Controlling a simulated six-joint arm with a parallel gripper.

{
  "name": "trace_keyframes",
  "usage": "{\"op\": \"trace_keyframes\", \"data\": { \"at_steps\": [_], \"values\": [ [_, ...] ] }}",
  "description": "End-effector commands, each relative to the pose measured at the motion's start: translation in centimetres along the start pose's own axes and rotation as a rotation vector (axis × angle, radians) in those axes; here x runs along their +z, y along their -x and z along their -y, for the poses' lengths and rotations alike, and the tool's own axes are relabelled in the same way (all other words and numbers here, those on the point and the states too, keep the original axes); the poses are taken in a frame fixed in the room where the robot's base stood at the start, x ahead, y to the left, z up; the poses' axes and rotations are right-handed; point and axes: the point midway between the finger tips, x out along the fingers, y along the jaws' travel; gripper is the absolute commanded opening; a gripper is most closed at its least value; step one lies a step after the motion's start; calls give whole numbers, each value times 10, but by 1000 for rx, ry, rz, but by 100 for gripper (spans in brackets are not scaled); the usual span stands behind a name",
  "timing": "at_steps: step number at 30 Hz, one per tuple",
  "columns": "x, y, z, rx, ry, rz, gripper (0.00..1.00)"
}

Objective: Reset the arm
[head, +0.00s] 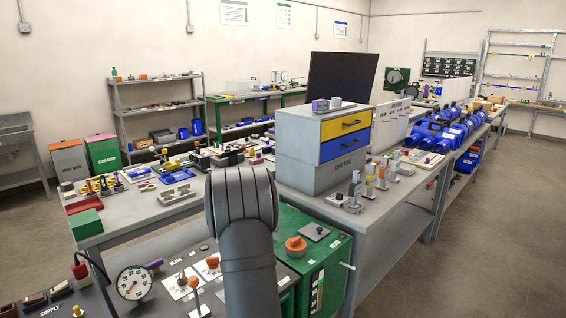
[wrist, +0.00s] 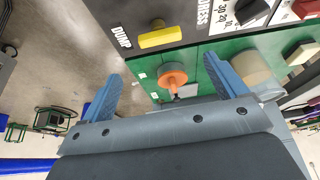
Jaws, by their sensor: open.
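My gripper (wrist: 163,68) shows in the wrist view with its two blue fingers spread wide and nothing between them. An orange round knob (wrist: 172,77) on a green panel (wrist: 145,72) appears in the gap between the fingers, beyond the tips; I see no contact. In the head view my dark grey arm rises at the lower middle, and the gripper cannot be made out there.
A yellow knob (wrist: 160,38) beside a DUMP label sits on a dark panel. In the head view, a green cabinet (head: 335,270) with an orange knob (head: 296,245) stands right of my arm. A pressure gauge (head: 133,283) is at left. A drawer box (head: 300,140) stands behind.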

Motion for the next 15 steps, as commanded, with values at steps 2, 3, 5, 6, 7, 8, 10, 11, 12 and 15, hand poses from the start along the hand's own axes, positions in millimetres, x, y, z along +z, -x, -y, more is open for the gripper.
{"op": "trace_keyframes", "data": {
  "at_steps": [2,3,5,6,7,8,10,11,12,15],
  "values": [
    [0,-18,0,2,0,1,90],
    [0,-26,-1,3,0,1,90],
    [0,-38,0,2,-1,1,90],
    [0,-46,-1,2,-1,1,90],
    [0,-52,0,2,-1,1,90],
    [0,-57,0,2,-1,1,90],
    [0,-69,0,1,-1,1,90],
    [0,-74,0,2,-1,1,90],
    [0,-80,0,1,-1,1,90],
    [0,-91,0,0,-1,0,90]
  ]
}}
